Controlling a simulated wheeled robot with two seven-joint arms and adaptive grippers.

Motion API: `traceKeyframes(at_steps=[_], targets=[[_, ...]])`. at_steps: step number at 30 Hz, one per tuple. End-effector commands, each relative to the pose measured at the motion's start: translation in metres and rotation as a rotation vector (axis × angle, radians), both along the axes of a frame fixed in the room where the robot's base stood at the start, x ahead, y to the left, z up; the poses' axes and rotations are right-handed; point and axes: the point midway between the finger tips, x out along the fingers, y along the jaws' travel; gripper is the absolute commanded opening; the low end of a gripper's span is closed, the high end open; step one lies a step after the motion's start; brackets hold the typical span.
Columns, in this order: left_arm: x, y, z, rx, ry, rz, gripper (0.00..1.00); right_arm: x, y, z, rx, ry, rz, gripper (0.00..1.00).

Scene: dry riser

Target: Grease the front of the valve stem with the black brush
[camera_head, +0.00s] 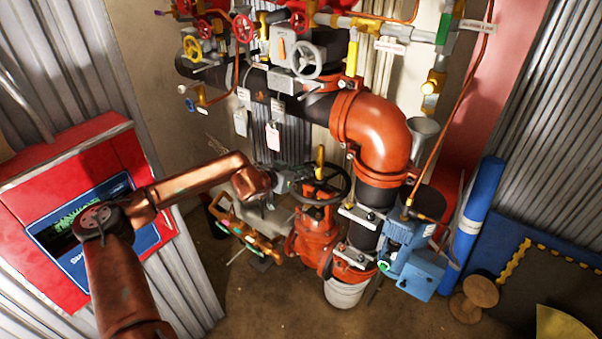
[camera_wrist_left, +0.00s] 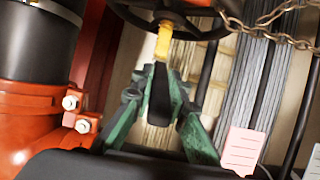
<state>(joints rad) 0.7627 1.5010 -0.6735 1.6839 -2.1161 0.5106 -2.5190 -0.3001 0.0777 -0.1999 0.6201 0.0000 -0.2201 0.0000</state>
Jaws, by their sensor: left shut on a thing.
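The valve stem (camera_head: 320,156) is a yellow upright rod at the hub of a black handwheel (camera_head: 344,183), on an orange-red valve body. It also shows in the left wrist view (camera_wrist_left: 164,42), at the top just beyond my fingers. My left gripper (camera_head: 293,182) is close beside the handwheel on its left. In the left wrist view its green fingers are shut on the black brush (camera_wrist_left: 160,92), which points toward the stem. Whether the brush tip touches the stem I cannot tell. In the head view the brush is too small to make out. My right gripper is not in view.
A large orange pipe elbow (camera_head: 380,125) and a blue box (camera_head: 412,263) stand to the right of the valve. A chain (camera_wrist_left: 270,22) hangs near the wheel. White tags (camera_head: 272,137) hang behind. A red cabinet (camera_head: 75,165) is at left.

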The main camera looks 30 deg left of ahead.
Motion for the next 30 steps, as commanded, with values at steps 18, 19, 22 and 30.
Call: traceKeyframes(at_steps=[18,19,22,30], targets=[[0.000,0.000,0.016,0.000,-0.001,0.000,0.00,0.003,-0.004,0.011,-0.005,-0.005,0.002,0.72],[0.000,0.000,0.018,0.000,-0.001,0.001,0.00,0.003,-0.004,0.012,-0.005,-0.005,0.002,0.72],[0.000,0.000,0.024,-0.001,-0.002,0.000,0.00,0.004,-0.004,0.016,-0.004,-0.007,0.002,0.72],[0.001,0.000,0.042,0.000,-0.003,0.000,0.00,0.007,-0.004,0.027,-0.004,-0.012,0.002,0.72]])
